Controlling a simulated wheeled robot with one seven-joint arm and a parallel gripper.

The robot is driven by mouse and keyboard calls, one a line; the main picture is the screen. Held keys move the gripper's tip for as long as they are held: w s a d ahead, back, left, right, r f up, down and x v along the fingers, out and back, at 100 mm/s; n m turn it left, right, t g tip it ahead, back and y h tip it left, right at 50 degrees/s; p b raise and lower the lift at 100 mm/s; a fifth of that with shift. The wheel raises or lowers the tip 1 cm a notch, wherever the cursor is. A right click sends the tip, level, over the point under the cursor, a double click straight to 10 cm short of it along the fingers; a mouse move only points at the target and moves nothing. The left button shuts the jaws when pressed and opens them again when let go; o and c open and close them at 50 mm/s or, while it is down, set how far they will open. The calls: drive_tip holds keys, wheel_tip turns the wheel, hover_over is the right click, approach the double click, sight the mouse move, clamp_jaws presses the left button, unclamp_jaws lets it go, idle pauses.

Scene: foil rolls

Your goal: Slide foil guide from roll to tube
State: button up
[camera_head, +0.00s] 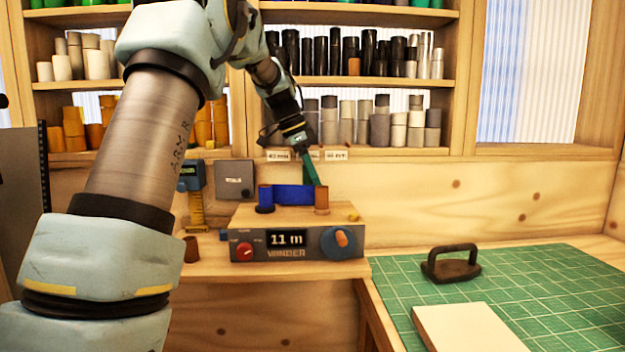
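A winder (296,234) stands on the wooden bench, with a display reading "11 m". A blue roll (265,197) stands upright at the left of its top. A brown tube (321,200) stands upright at the right. A blue foil band (293,195) shows between them. My gripper (304,150) is above and behind the winder, pointing down. A narrow dark green piece (311,169) runs from its end down to the top of the tube; I cannot tell whether it is a held guide or a finger. The fingertips are too small to judge.
A red knob (244,249) and a blue dial (338,242) are on the winder's front. A green cutting mat (560,285) at the right carries a dark handled block (451,265) and a pale board (466,330). Shelves of rolls stand behind.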

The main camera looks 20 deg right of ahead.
drive_tip(key=shift+o, duration=0.7)
drive_tip(key=shift+a, duration=0.1)
drive_tip(key=shift+w+r, duration=0.1)
drive_tip(key=shift+r, duration=0.1)
drive_tip(key=b+v, duration=0.1)
drive_tip(key=v, duration=0.9)
drive_tip(key=shift+r, duration=0.15)
